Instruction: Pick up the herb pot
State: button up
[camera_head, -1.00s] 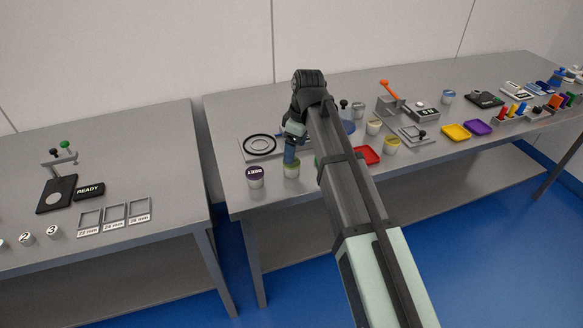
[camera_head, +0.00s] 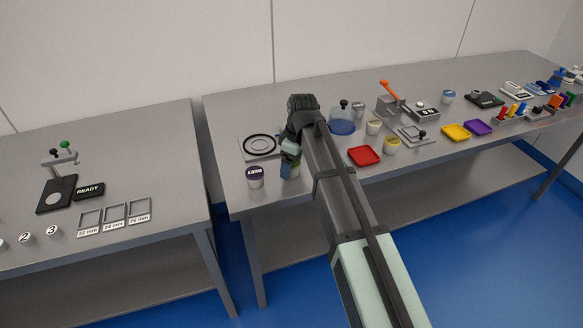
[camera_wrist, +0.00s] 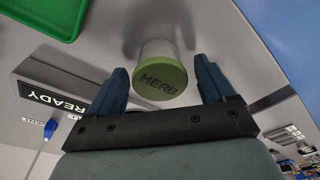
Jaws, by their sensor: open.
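The herb pot (camera_wrist: 160,72) shows in the wrist view as a white pot with a green lid marked HERB. It stands upright on the grey table, between the two blue fingers of my gripper (camera_wrist: 162,68). The fingers are open, with a gap to the lid on both sides. In the head view my gripper (camera_head: 289,168) is low at the table's near left part and hides most of the pot.
A beet pot (camera_head: 255,177) with a purple lid stands just left of my gripper. A plate with a black ring (camera_head: 260,144) lies behind. The wrist view shows a green tray (camera_wrist: 45,14) and a READY sign (camera_wrist: 52,98).

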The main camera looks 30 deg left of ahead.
jog(key=c, duration=1.1)
jog(key=shift+o, duration=0.2)
